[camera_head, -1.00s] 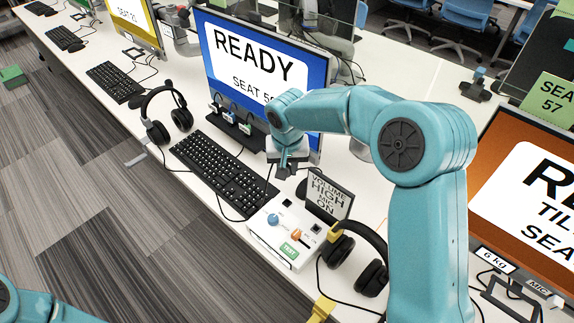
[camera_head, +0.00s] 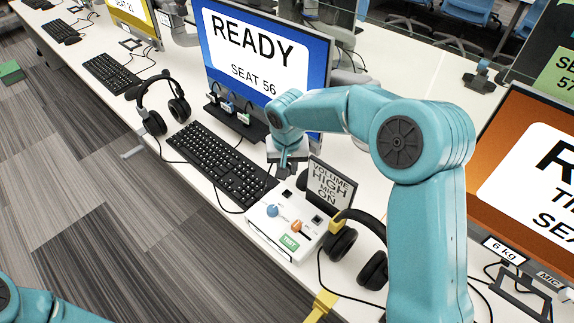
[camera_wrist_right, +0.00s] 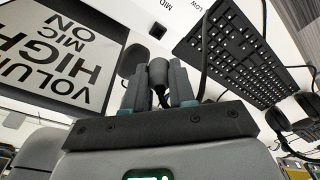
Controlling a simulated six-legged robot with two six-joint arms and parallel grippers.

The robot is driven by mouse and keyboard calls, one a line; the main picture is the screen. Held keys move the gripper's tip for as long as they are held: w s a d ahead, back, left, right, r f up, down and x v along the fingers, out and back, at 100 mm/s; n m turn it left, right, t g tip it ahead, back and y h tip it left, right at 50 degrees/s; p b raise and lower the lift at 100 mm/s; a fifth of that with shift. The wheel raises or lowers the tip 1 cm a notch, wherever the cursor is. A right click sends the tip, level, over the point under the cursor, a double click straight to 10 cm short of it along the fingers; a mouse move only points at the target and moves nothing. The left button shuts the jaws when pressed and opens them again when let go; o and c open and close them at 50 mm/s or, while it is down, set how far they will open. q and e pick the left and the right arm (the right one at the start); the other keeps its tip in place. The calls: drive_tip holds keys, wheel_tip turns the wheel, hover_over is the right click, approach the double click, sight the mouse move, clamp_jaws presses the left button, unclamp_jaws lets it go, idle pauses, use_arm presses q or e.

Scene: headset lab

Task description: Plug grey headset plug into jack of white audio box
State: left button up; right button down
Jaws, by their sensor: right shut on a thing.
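One dark socket (camera_wrist_right: 157,30) shows on the white top in the wrist view. My right gripper (camera_head: 287,168) is just behind the box. In the wrist view my right gripper (camera_wrist_right: 160,92) is shut on a dark grey plug (camera_wrist_right: 158,72), held between the fingers. The plug's tip is hard to see. Only a link of my left arm shows at the lower left; its gripper is out of view.
A VOLUME HIGH MIC ON sign (camera_head: 328,188) stands at the box's back right. A black headset (camera_head: 371,270) lies right of the box, near a yellow strap (camera_head: 318,308). The keyboard (camera_head: 222,165) and another headset (camera_head: 155,122) are to the left. Cables cross the desk.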

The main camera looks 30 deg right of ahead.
drive_tip(key=shift+f+b, duration=2.4)
drive_tip(key=shift+f, duration=0.7)
drive_tip(key=shift+b, duration=0.35)
drive_tip(key=shift+f+b, duration=0.9)
drive_tip(key=shift+f, duration=0.1)
drive_tip(key=c, duration=0.9)
unclamp_jaws()
drive_tip(key=shift+o, duration=0.2)
wheel_tip(320, 180, up, 16)
drive_tip(key=s+a+p, duration=0.1)
drive_tip(key=s, duration=0.1)
drive_tip(key=shift+s, duration=0.15)
drive_tip(key=shift+r+p, duration=0.2)
drive_tip(key=shift+p, duration=0.15)
